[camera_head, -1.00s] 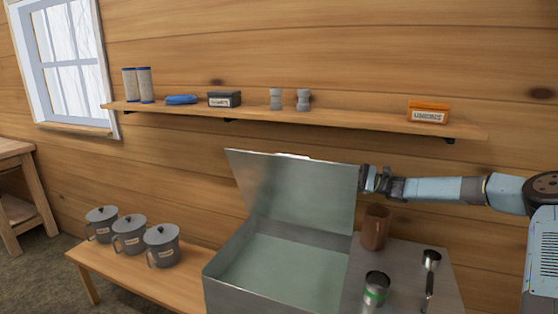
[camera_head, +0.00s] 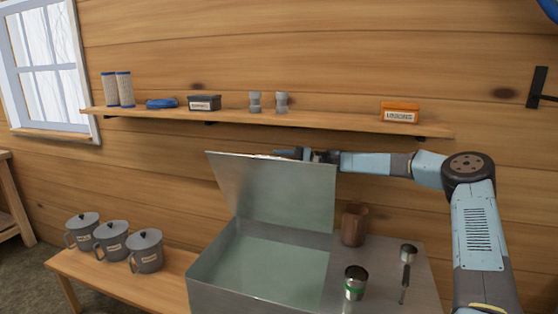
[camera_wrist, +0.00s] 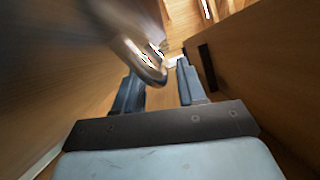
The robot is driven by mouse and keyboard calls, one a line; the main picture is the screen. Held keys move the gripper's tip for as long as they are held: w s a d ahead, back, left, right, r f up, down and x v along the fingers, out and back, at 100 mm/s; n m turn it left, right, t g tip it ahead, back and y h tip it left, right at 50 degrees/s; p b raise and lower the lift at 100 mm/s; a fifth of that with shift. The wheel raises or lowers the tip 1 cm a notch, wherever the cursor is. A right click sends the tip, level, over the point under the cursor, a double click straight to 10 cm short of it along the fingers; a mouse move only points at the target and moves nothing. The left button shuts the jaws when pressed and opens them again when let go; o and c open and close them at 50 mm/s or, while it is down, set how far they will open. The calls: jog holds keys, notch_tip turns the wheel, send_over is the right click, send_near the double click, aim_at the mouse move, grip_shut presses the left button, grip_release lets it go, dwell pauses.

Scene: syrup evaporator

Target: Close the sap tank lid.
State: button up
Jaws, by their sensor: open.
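The sap tank (camera_head: 225,297) is a grey metal box, and its inside shows. Its lid (camera_head: 275,190) stands up, leaning toward the wall. My gripper (camera_head: 288,153) is behind the lid's top edge, and the lid hides part of it. In the wrist view my gripper (camera_wrist: 160,72) is open, with its two dark fingers apart. A shiny curved metal handle (camera_wrist: 148,66) shows by the left finger, beside a blurred surface that looks like the lid. I cannot tell whether the finger touches the handle.
A wall shelf (camera_head: 345,122) with several small items runs just above my arm. Three lidded grey pots (camera_head: 112,240) stand on a bench (camera_head: 75,270).

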jog(key=shift+a, duration=0.4)
jog(key=shift+c, duration=0.3)
grip_shut()
jog(key=shift+d, duration=0.1)
